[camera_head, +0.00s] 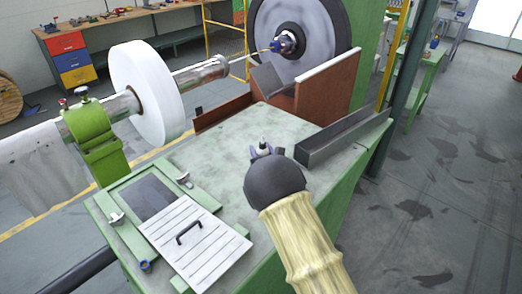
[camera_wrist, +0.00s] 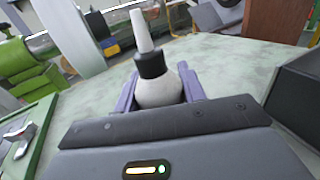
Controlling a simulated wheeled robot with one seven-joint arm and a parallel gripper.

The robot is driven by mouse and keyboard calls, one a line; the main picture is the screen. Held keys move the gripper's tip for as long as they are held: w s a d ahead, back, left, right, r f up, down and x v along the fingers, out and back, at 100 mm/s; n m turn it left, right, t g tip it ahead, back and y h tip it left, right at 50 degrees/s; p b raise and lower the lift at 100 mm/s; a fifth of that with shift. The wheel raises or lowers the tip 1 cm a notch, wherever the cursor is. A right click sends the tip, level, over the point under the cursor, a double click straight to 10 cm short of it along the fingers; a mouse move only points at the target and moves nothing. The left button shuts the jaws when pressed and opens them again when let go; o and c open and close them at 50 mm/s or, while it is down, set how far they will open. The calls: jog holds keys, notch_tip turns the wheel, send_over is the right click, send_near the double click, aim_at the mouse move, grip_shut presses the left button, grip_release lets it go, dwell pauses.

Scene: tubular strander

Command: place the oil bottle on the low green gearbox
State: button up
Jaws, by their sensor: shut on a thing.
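The oil bottle (camera_wrist: 157,92) is white with a black collar and a pale tapered nozzle. My gripper (camera_wrist: 160,86) is shut on it, with a purple finger on each side of its body. The low green gearbox (camera_head: 225,135) has a pale, mottled flat top and green sides. The bottle is over this top, nozzle up. My gripper hides its base, so I cannot tell whether it touches the top.
A grey metal channel (camera_head: 342,139) lies along the top's right edge. A ribbed white cover with a black handle (camera_head: 193,240) and a green frame (camera_head: 122,207) are at the front left. A brown guard (camera_head: 325,90) stands behind. The top's middle is clear.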

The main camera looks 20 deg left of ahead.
jog(key=o, duration=1.1)
jog(key=shift+c, duration=0.2)
jog(key=b+v, duration=0.2)
jog(key=v, duration=1)
jog(key=shift+b, duration=0.35)
